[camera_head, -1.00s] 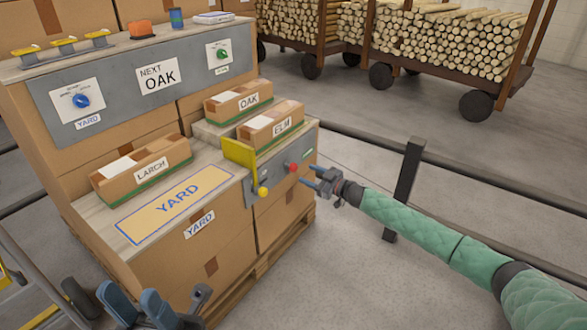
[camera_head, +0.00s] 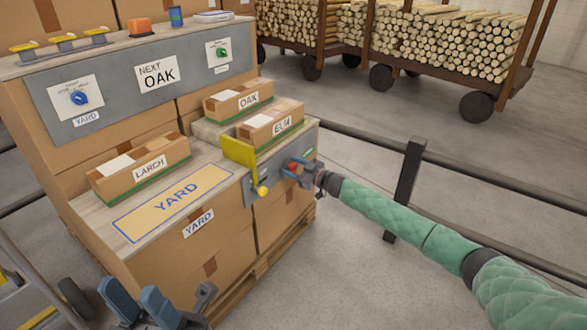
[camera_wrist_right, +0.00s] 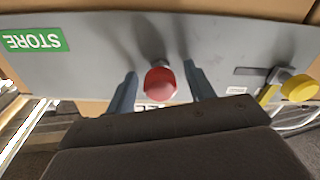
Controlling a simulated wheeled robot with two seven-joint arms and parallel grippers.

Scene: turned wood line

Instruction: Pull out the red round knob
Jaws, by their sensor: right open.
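The red round knob (camera_head: 293,167) sits on a grey metal plate on the side of the box stack, partly covered by my right gripper in the head view. In the right wrist view the red knob (camera_wrist_right: 160,84) lies between my two blue fingers. My right gripper (camera_head: 295,168) is open around the knob; a gap shows between each finger and it, so I see no grip. My left gripper (camera_head: 135,302) is low at the bottom left, away from the boxes; its blue fingers are spread apart and empty.
A yellow ball knob (camera_head: 262,190) and its slot are on the same plate, left of the red knob; the wrist view shows this yellow knob (camera_wrist_right: 299,88) too. A green STORE label (camera_wrist_right: 35,40) is at the other end. A dark post (camera_head: 404,190) and rail stand behind my right arm.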

